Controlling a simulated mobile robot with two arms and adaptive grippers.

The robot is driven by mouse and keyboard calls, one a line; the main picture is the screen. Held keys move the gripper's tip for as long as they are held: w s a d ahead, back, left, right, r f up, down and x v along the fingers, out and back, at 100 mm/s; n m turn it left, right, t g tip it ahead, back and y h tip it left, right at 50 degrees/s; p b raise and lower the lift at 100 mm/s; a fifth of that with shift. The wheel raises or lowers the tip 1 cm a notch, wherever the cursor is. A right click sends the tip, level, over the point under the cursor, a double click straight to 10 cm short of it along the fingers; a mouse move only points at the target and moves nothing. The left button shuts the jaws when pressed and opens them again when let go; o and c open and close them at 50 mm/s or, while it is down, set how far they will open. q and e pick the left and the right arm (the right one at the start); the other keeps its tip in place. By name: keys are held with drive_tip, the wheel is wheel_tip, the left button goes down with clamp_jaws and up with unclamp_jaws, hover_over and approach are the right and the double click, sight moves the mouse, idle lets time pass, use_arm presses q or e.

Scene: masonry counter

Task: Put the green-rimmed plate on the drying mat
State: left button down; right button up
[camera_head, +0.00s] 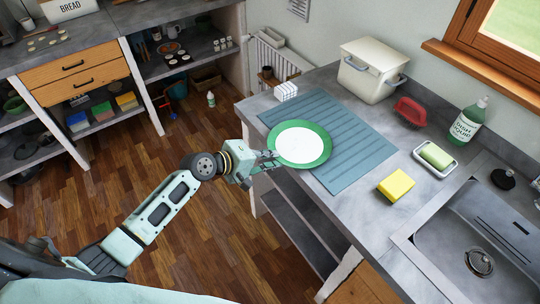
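The green-rimmed plate (325,143), with a white centre, is over the front left part of the blue-grey drying mat (350,177). Its left rim reaches past the mat's edge, near the counter's front edge. My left gripper (268,162) is at the plate's left rim and appears shut on it. The fingertips are small and partly hidden by the rim. I cannot tell whether the plate's underside touches the mat. My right gripper is not in view.
A white lattice block (286,91) stands behind the mat, and a cream bin (368,72) farther back. A red brush-like item (411,111), a yellow sponge (396,186), a soap dish (436,158) and a dish liquid bottle (467,122) are right of the mat. The sink (455,250) is front right.

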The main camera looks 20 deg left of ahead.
use_arm(q)
drive_tip(key=c, duration=2)
unclamp_jaws()
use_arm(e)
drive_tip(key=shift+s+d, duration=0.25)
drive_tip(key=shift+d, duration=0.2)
use_arm(q)
drive_tip(key=shift+r, duration=0.1)
drive_tip(key=shift+b+v, duration=0.85)
drive_tip(key=shift+v, duration=5.15)
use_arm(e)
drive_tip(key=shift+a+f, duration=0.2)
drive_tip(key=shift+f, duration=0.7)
